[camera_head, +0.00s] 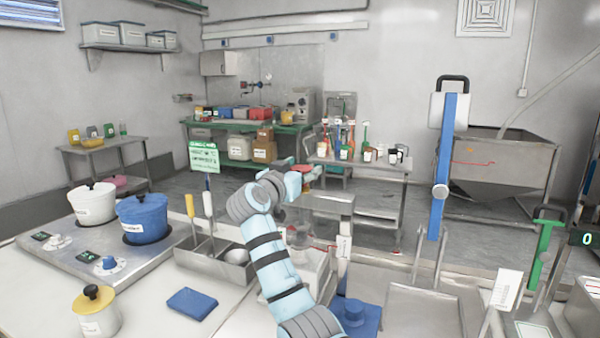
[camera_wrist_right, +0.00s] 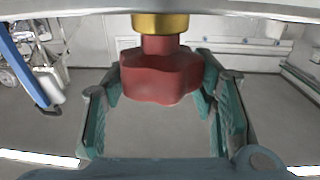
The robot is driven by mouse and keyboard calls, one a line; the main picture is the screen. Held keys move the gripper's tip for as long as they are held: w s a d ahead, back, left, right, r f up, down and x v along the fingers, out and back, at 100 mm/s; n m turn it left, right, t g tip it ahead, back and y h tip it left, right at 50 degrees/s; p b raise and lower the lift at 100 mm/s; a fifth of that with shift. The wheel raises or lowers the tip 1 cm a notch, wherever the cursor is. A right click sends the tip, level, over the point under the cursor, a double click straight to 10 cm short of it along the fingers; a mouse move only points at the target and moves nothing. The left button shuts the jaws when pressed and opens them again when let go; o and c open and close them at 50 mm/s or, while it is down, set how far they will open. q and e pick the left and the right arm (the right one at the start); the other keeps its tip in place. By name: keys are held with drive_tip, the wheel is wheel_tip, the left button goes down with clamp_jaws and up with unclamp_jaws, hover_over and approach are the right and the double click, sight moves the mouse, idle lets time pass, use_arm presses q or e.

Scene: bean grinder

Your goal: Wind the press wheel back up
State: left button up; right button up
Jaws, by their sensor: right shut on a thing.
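The press wheel is a red, lobed knob (camera_wrist_right: 160,78) below a brass collar (camera_wrist_right: 160,22) in the right wrist view. The teal fingers of my right gripper (camera_wrist_right: 165,100) stand on both sides of the wheel and are shut on it. In the head view my right arm reaches up from the bottom centre, and my right gripper (camera_head: 298,178) is at the top of the grey press frame (camera_head: 328,205). The wheel is small and mostly hidden there. My left gripper is in neither view.
On the left, a blue pot (camera_head: 142,218) and a white pot (camera_head: 93,203) stand on a steel hob. A metal bin (camera_head: 232,272) with utensils is left of my arm. A blue pad (camera_head: 192,303) lies on the white counter. A blue post (camera_head: 445,160) rises at right.

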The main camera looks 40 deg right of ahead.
drive_tip(key=shift+s+f+n+t+y, duration=0.1)
drive_tip(key=shift+n+t+y, duration=0.6)
drive_tip(key=shift+t, duration=0.4)
drive_tip(key=n+t+y+p, duration=0.1)
drive_tip(key=n+t+y, duration=0.1)
drive_tip(key=t, duration=0.1)
drive_tip(key=shift+d+n, duration=0.1)
drive_tip(key=shift+n, duration=0.3)
drive_tip(key=n+t+y+p, duration=0.1)
drive_tip(key=n+t+y, duration=0.1)
drive_tip(key=y, duration=0.1)
drive_tip(key=n+t+y+p, duration=0.1)
drive_tip(key=n+t+y, duration=0.1)
drive_tip(key=y, duration=0.1)
drive_tip(key=shift+s+d+n+p, duration=0.1)
drive_tip(key=shift+n+p, duration=0.2)
drive_tip(key=shift+n+y+p, duration=0.35)
drive_tip(key=shift+n+y, duration=0.05)
drive_tip(key=shift+y, duration=0.2)
drive_tip(key=n+t+y+p, duration=0.1)
drive_tip(key=n+y+p, duration=0.1)
drive_tip(key=y+p, duration=0.2)
drive_tip(key=shift+n+y+p, duration=0.3)
drive_tip(key=shift+n+p, duration=0.1)
drive_tip(key=shift+p, duration=0.35)
drive_tip(key=o, duration=1.2)
drive_tip(key=shift+c, duration=0.2)
